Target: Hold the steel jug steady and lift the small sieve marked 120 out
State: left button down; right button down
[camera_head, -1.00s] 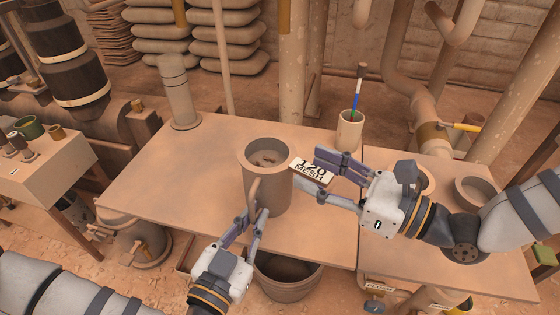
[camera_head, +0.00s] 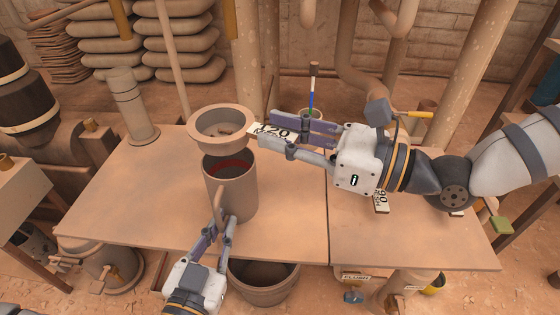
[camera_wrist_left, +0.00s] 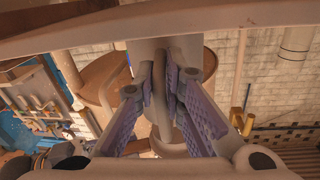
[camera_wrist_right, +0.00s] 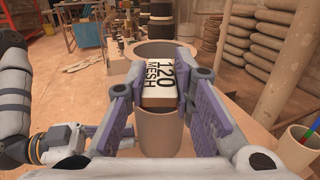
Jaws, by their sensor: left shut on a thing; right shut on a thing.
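The steel jug (camera_head: 236,188) stands upright on the table, its mouth open with a reddish band inside. My left gripper (camera_head: 222,224) is shut on the jug's handle, which also shows between its fingers in the left wrist view (camera_wrist_left: 161,85). The small sieve (camera_head: 222,122) is a round, shallow pan with dark bits in it. It is above and behind the jug's mouth in the head view, clear of it. My right gripper (camera_head: 268,138) is shut on the sieve's tab marked 120 MESH (camera_wrist_right: 158,68). The sieve looks roughly level.
A cup with a blue-and-green stick (camera_head: 312,100) stands behind my right gripper. A tag reading 90 (camera_head: 381,202) lies under my right arm. A bucket (camera_head: 264,279) stands below the table's front edge. The table left of the jug (camera_head: 140,210) is clear.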

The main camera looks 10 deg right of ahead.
pick_arm(q)
jog(key=shift+f, duration=0.15)
pick_arm(e)
notch_tip(320, 180, up, 2)
jog(key=shift+r, duration=0.1)
pick_arm(q)
jog(key=c, duration=1.6)
grip_release()
